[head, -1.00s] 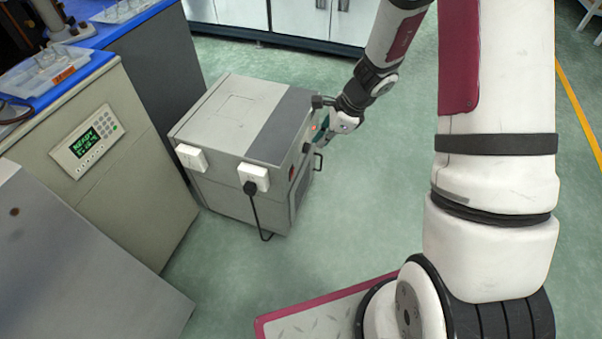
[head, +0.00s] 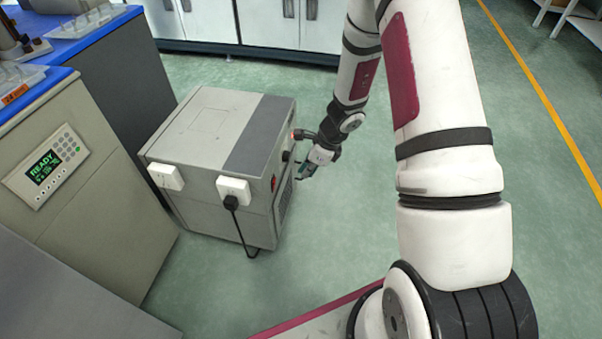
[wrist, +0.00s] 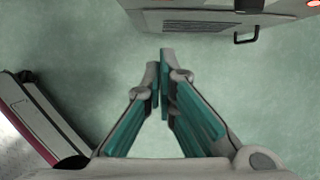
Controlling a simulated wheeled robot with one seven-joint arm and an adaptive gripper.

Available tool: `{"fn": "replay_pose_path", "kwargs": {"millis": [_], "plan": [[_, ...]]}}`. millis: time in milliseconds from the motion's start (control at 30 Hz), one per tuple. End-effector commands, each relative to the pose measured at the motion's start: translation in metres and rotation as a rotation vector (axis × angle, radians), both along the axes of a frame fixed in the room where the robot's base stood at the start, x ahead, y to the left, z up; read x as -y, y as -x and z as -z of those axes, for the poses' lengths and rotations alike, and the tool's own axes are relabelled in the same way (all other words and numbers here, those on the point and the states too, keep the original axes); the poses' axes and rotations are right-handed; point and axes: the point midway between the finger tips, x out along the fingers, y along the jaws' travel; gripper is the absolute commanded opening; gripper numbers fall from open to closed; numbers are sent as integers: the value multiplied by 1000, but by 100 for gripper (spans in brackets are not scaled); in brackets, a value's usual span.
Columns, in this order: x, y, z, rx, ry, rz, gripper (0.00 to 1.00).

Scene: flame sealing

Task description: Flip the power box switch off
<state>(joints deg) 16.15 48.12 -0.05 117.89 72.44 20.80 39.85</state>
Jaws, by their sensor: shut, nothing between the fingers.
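The power box (head: 200,128) is a grey cabinet on the floor, left of my arm in the head view. A small red part (head: 273,184), perhaps the switch, shows on its right-facing side, seen edge-on; its position cannot be read. An orange-red glow (head: 294,134) shows near that side's far top edge. My gripper (head: 301,176) is beside that side, pointing down. In the wrist view my gripper (wrist: 160,58) is shut and empty over bare floor. The box's lower edge (wrist: 190,14) lies beyond the fingertips, apart from them, with a black handle (wrist: 247,36).
A white socket (head: 234,188) with a black plug and cable, and another white socket (head: 166,176), are on the box's near side. A counter with a READY display (head: 45,167) stands at left. White cabinets (head: 205,20) line the back. Green floor is clear around my gripper.

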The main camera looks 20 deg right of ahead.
Motion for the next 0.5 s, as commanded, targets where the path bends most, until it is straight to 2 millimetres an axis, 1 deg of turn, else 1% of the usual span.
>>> {"fn": "replay_pose_path", "kwargs": {"millis": [33, 400, 500], "plan": [[-3, -1, 13, -3, -2, 0, 0], [-24, -16, 81, -2, 0, -1, 0], [-37, -27, 75, 2, 1, -7, 0]]}}
